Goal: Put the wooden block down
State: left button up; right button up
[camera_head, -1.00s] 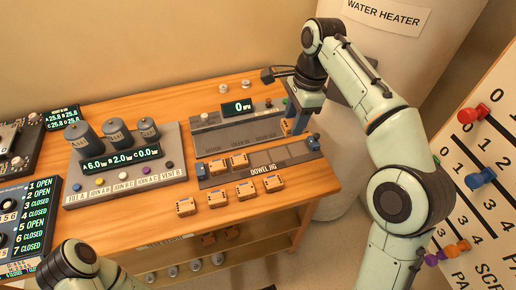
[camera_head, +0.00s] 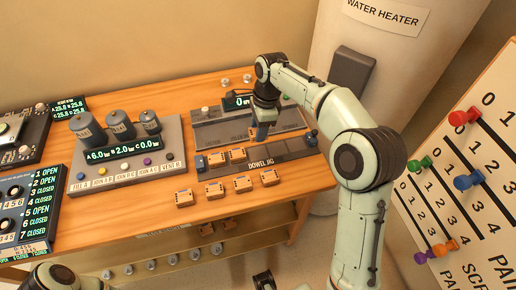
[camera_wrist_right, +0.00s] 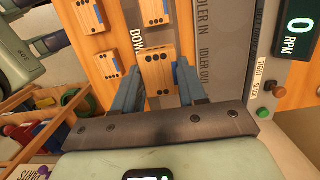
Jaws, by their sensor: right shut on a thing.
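My right gripper (camera_head: 262,137) is over the dowel jig (camera_head: 293,147), a dark slotted strip on the wooden workbench. In the right wrist view its two fingers (camera_wrist_right: 160,92) are shut on a wooden block (camera_wrist_right: 159,72) with a blue patch. In the head view the gripper hides this block. The held block is close beside another block (camera_wrist_right: 154,12) in the jig; I cannot tell whether it touches the jig floor. Two blocks sit in the jig's left part, one (camera_head: 217,159) and another (camera_head: 238,154).
Several loose blocks (camera_head: 214,188) lie in a row along the bench front. Behind the jig is a grey unit with an RPM display (camera_wrist_right: 300,25). A panel with three canisters (camera_head: 118,124) stands to the left. A water heater (camera_head: 352,45) stands behind on the right.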

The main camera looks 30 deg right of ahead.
notch_tip(320, 180, down, 9)
jog(key=shift+r+b, duration=0.1)
jog(key=shift+b, duration=0.4)
jog(key=o, duration=1)
jog(key=shift+o, duration=0.2)
jog(key=r, duration=0.4)
jog(key=d+r+p, duration=0.1)
jog(key=r, duration=0.3)
jog(key=r+p, duration=0.1)
jog(key=r, duration=0.3)
jog(key=shift+s+d, duration=0.15)
jog(key=shift+d, duration=0.2)
jog(key=shift+f, duration=0.1)
